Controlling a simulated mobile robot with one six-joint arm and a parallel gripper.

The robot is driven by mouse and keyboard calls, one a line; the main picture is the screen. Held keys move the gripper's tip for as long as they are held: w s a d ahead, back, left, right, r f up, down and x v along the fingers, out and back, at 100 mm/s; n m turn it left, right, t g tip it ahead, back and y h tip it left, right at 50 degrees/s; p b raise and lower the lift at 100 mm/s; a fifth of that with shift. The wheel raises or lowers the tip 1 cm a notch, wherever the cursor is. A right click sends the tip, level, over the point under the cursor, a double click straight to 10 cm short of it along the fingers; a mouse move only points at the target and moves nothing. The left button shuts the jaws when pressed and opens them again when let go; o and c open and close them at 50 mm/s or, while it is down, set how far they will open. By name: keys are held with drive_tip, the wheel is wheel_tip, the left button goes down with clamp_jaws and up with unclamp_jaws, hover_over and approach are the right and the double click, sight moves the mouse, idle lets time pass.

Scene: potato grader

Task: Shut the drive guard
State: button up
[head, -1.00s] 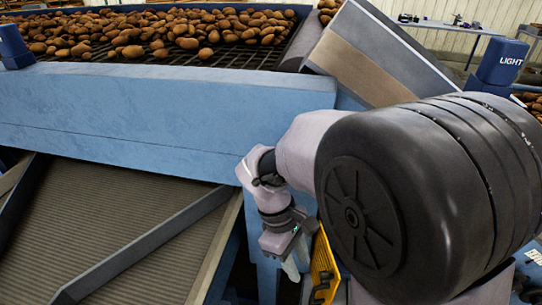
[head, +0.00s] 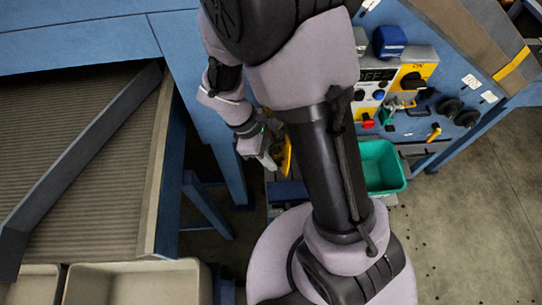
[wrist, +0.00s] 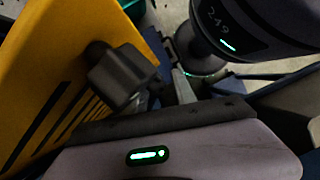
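The drive guard is a yellow panel with dark slots (wrist: 45,65), filling the left of the wrist view. A dark block (wrist: 115,75) stands out in front of its face, perhaps its handle. In the head view only a narrow yellow strip of the guard (head: 287,155) shows, partly hidden by my arm. My gripper (head: 268,162) points downward just left of that strip, very close to it; I cannot tell whether they touch. In the wrist view a pale finger-like part shows near the guard's right edge. The finger gap is not clear.
A blue frame with a ribbed sloping belt (head: 80,140) fills the left, with cream crates (head: 135,285) below. Right of my arm are a control panel with switches and a red button (head: 367,121), and a green bin (head: 383,170). Open floor lies at lower right.

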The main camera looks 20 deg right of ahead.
clamp_jaws()
idle(1.4)
